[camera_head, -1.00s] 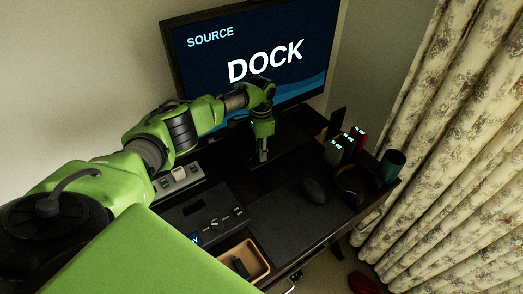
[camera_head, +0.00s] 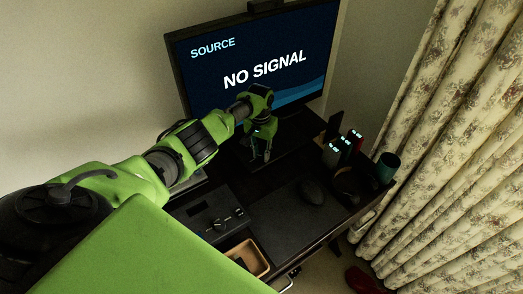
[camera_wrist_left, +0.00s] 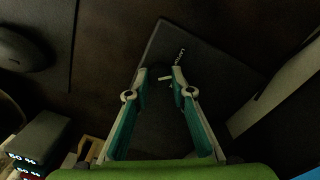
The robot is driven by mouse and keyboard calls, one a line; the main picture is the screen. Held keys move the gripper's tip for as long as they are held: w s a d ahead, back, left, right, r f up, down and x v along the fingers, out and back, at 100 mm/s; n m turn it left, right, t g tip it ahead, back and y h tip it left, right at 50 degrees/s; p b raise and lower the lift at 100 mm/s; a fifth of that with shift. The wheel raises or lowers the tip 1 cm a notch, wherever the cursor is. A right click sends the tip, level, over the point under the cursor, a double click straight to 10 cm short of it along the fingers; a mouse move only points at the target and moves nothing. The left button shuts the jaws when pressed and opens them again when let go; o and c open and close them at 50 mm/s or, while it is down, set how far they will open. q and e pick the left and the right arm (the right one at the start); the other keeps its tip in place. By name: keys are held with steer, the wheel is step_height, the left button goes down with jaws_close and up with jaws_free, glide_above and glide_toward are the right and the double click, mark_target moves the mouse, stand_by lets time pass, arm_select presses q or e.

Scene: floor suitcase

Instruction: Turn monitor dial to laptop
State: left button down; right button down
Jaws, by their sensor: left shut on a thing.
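The monitor (camera_head: 205,82) stands at the back of the desk and reads "SOURCE" and "NO SIGNAL". My left gripper (camera_head: 262,158) reaches down to the desk in front of the monitor. In the left wrist view its two fingertips (camera_wrist_left: 160,76) are closed around a small dark dial (camera_wrist_left: 156,72), which they mostly cover. A light pointer mark shows by the fingers. The dial sits on a dark plate (camera_wrist_left: 210,62) with a small white label beside it, too blurred to read surely. In the head view the gripper hides the dial. My right gripper is not in view.
A mouse (camera_head: 312,191) lies on a dark mat (camera_head: 285,220). Several small devices with lit displays (camera_head: 343,146) and a teal cup (camera_head: 386,167) stand at the right. A control box (camera_head: 208,213) and a tan tray (camera_head: 247,260) are nearer. A floral curtain (camera_head: 450,150) hangs at right.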

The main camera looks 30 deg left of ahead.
mark_target(261, 155)
arm_select(q)
steer(key=n+p, duration=0.1)
steer(key=n, duration=0.3)
stand_by(0.5)
steer(key=shift+n, duration=0.3)
steer(key=c, duration=1.8)
jaws_free()
steer(key=shift+r, duration=0.1)
step_height(261, 155, up, 12)
steer(key=shift+a+f, duration=0.1)
steer(key=shift+a, duration=0.05)
